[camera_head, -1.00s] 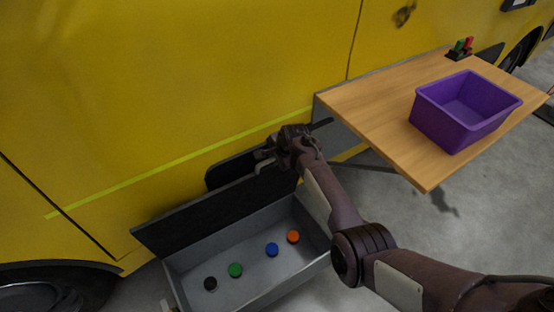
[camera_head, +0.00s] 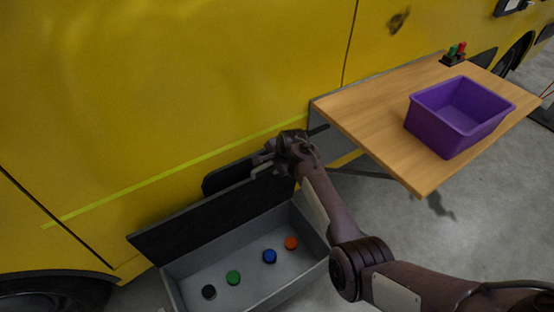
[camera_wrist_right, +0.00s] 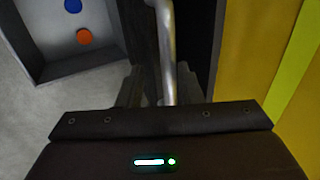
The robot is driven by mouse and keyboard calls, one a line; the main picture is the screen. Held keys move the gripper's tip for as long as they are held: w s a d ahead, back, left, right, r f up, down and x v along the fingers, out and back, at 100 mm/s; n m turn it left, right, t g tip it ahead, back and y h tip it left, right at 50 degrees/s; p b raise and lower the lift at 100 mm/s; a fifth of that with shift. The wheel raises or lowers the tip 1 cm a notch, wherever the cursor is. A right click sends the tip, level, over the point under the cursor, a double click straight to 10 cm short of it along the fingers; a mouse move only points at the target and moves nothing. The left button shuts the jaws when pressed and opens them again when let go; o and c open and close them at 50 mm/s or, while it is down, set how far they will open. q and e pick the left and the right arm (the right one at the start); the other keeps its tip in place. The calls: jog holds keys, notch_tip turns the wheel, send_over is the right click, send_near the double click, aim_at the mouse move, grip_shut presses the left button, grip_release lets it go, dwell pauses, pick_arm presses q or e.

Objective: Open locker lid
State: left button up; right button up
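The grey locker (camera_head: 172,287) stands on the floor beside the yellow vehicle. Its dark lid (camera_head: 190,230) is raised at the back, so the inside shows. My right gripper (camera_head: 262,166) is at the right part of the lid's upper edge. In the right wrist view a silver handle bar (camera_wrist_right: 166,40) runs between the fingers of my right gripper (camera_wrist_right: 160,85). The fingers stand apart, with gaps seen beside the bar. My left gripper is not in view.
Black, green, blue and orange round pieces (camera_head: 291,243) lie in the locker. A wooden table (camera_head: 365,125) with a purple bin (camera_head: 445,135) stands at the right, close to my right arm. The yellow vehicle (camera_head: 150,90) walls off the back. Grey floor is clear at lower right.

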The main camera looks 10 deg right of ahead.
jog(key=v, duration=0.6)
jog(key=shift+p, duration=0.4)
jog(key=shift+s, duration=0.1)
jog(key=s+d+f+n+g+h, duration=0.1)
jog(key=s+f+n, duration=0.3)
jog(key=s+f, duration=0.8)
jog(key=s+d+f+n+g, duration=0.1)
jog(key=s+d+f+n, duration=0.15)
jog(key=s+f, duration=0.9)
jog(key=s+d+f+n, duration=0.1)
jog(key=s+f+n, duration=0.2)
jog(key=s+f, duration=0.3)
jog(key=s+d+f+n+g, duration=0.1)
jog(key=s+f, duration=0.5)
jog(key=s, duration=1)
jog(key=s+d+f+n+g+h, duration=0.1)
jog(key=s+d+f+n, duration=0.2)
jog(key=s+f+n, duration=0.3)
jog(key=s, duration=0.4)
jog(key=shift+s+f, duration=0.15)
jog(key=shift+s, duration=0.25)
